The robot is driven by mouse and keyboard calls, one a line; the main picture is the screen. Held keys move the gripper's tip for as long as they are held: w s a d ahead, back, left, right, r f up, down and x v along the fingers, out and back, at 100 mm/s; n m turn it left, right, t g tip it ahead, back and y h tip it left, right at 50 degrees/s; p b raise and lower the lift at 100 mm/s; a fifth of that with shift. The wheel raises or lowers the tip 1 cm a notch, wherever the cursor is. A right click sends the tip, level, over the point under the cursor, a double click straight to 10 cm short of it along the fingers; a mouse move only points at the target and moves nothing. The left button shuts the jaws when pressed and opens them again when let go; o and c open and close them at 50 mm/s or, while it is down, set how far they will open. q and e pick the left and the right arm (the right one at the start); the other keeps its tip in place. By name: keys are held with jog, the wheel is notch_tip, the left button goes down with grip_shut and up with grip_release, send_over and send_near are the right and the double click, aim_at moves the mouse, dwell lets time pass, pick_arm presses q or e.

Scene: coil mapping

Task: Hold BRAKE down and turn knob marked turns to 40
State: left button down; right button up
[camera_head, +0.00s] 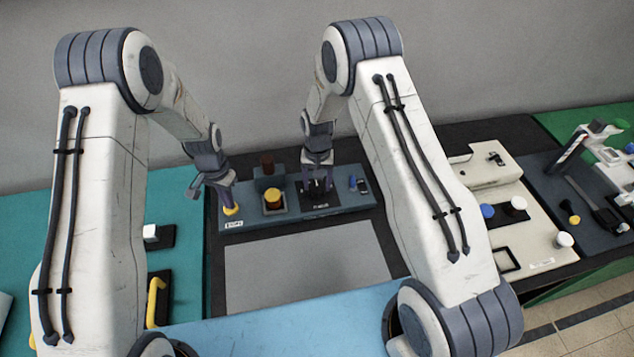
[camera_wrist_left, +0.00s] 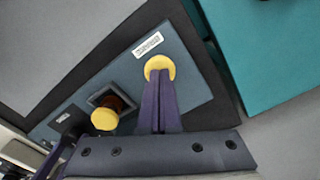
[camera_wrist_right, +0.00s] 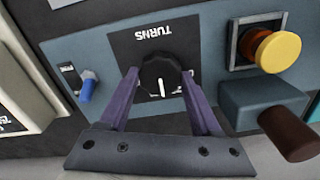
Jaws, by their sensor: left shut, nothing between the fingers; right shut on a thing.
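A blue-grey control panel (camera_head: 300,212) stands at the back of the table. A round yellow button (camera_wrist_left: 160,64) with a small white label beside it is at its left end; the label is too blurred to read. My left gripper (camera_wrist_left: 161,80) is shut and empty, its fingertips over this button and seemingly on it; how far down it is, I cannot tell. My right gripper (camera_wrist_right: 160,80) is shut on the black knob (camera_wrist_right: 158,66), one finger on each side. The knob sits on a black plate marked TURNS (camera_wrist_right: 150,36). Its white pointer line shows; no scale is readable.
A larger yellow button (camera_head: 273,197) in a square frame and a brown-handled lever (camera_wrist_right: 290,132) stand between my grippers. A blue toggle (camera_wrist_right: 87,88) is beside the knob plate. A grey mat (camera_head: 305,265) in front is clear. Other devices (camera_head: 510,210) stand to the right.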

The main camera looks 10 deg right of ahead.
aim_at(317, 186)
jog(key=shift+m, duration=2)
jog(key=o, duration=1.4)
jog(key=shift+c, duration=0.2)
jog(key=shift+r, duration=0.1)
notch_tip(317, 186, up, 12)
pick_arm(q)
notch_tip(317, 186, up, 8)
